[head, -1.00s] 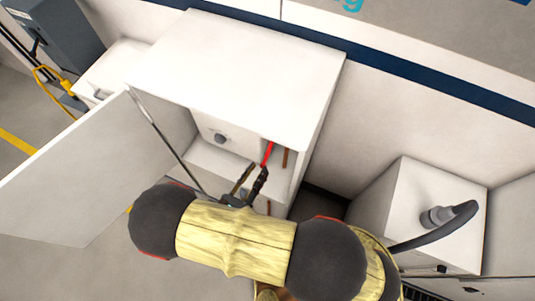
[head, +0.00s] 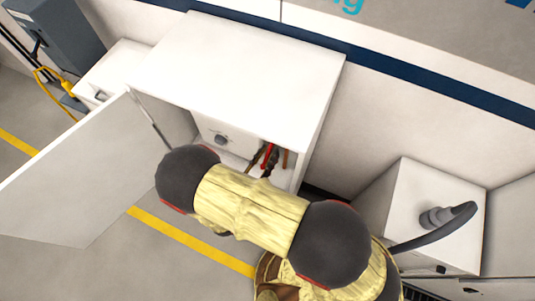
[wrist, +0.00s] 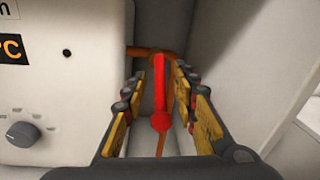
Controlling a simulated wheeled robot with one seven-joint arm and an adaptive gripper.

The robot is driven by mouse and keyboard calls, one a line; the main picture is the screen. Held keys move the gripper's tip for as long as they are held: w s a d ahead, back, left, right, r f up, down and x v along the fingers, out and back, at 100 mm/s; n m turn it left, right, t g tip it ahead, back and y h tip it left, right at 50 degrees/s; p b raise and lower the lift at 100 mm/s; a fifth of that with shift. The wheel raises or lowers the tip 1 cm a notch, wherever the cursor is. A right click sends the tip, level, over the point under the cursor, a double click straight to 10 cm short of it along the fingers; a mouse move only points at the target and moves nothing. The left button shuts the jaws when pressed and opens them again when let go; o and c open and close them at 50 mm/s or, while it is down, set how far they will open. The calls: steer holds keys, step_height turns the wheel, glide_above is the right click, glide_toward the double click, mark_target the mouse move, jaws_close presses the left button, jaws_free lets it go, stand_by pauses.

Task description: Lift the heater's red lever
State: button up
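The red lever (wrist: 160,90) hangs on a copper-coloured pipe (wrist: 150,52) beside the white heater (wrist: 70,85); its lower end is a rounded knob. My gripper (wrist: 161,82) is open, with one finger on each side of the lever. Gaps show between the lever and both fingers in the wrist view. In the head view the lever (head: 268,153) shows as a short red strip inside the open cabinet, with my gripper (head: 262,160) at it. My arm hides the cabinet's lower front.
The cabinet (head: 240,65) has its door (head: 85,170) swung open to the left. Its right side wall (wrist: 235,60) stands close to my gripper. A white box with a grey hose (head: 425,210) stands to the right. Open floor (head: 150,255) lies in front.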

steer(key=shift+c, duration=0.2)
jaws_close()
stand_by(0.7)
